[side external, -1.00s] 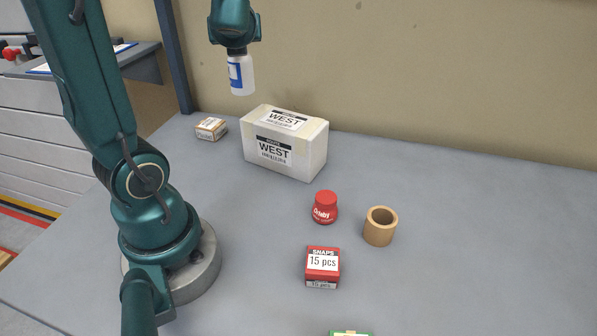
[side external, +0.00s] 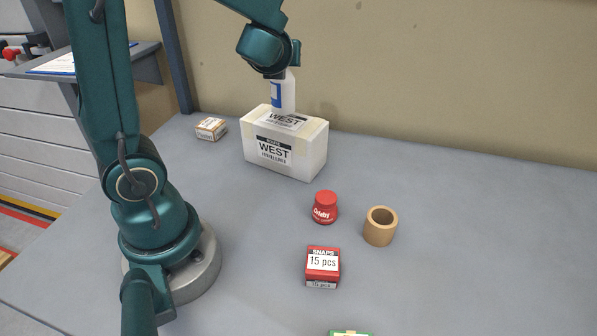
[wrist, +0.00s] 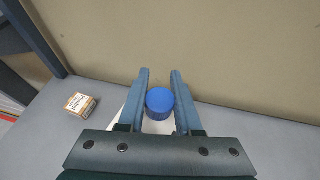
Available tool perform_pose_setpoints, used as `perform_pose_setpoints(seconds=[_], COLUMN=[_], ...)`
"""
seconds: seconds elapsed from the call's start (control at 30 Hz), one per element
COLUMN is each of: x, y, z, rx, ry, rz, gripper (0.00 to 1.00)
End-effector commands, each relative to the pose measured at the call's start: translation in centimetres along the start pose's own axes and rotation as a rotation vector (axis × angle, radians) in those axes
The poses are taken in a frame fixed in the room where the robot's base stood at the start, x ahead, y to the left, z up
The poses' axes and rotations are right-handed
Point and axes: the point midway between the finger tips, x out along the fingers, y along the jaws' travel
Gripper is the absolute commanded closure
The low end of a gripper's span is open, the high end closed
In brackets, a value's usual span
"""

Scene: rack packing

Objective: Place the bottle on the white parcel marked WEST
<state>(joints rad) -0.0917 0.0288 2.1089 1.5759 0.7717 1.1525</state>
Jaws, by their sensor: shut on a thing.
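The white bottle (side external: 284,94) with a blue label is upright in my gripper (side external: 277,72), which is shut on its upper end. In the wrist view, its blue cap (wrist: 160,101) shows between the two fingers (wrist: 160,92). The white parcel marked WEST (side external: 299,156) stands on the table under the bottle. The bottle's base overlaps the rear part of the parcel's top in the side view. I cannot tell whether they touch. In the wrist view the parcel is mostly hidden behind my gripper.
A small tan carton (side external: 211,128) sits left of the parcel, also seen in the wrist view (wrist: 80,104). The table's right side is clear.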

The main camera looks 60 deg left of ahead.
Motion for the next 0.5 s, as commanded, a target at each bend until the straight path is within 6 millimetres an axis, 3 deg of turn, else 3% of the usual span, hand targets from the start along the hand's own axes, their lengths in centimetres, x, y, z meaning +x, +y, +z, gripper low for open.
perform_pose_setpoints(seconds=[0.2,0.5], x=[0.7,0.7], y=[0.0,0.0], z=[-1.7,-1.8], rx=[0.002,0.000], ry=[0.001,-0.001], rz=[-0.001,-0.002], gripper=[1.00,1.00])
